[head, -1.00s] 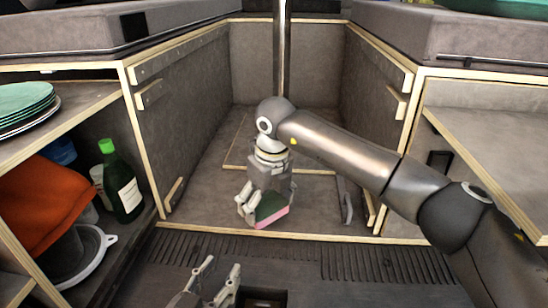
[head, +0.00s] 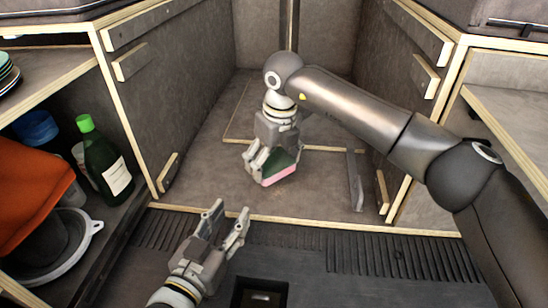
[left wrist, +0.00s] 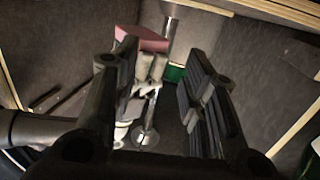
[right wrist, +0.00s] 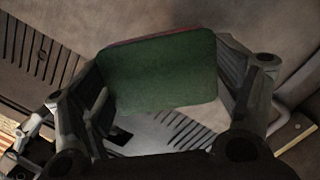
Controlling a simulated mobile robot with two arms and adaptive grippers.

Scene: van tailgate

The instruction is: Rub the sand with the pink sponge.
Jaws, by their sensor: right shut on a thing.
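The sponge (head: 279,174) has a pink layer and a green layer. My right gripper (head: 268,160) is shut on it and holds it low over the grey floor of the open bay, near its front wooden edge. I cannot tell whether it touches the floor. In the right wrist view the sponge's green face (right wrist: 165,72) fills the space between the fingers. In the left wrist view its pink side (left wrist: 140,38) shows. My left gripper (head: 229,213) is open and empty, in front of the bay's edge. I cannot clearly make out the sand on the floor.
Panelled walls close the bay on both sides. A grey bracket (head: 355,180) stands right of the sponge. The left shelf holds a green bottle (head: 104,160), an orange cloth (head: 32,195) and a white-rimmed bowl (head: 75,245). The floor left of the sponge looks clear.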

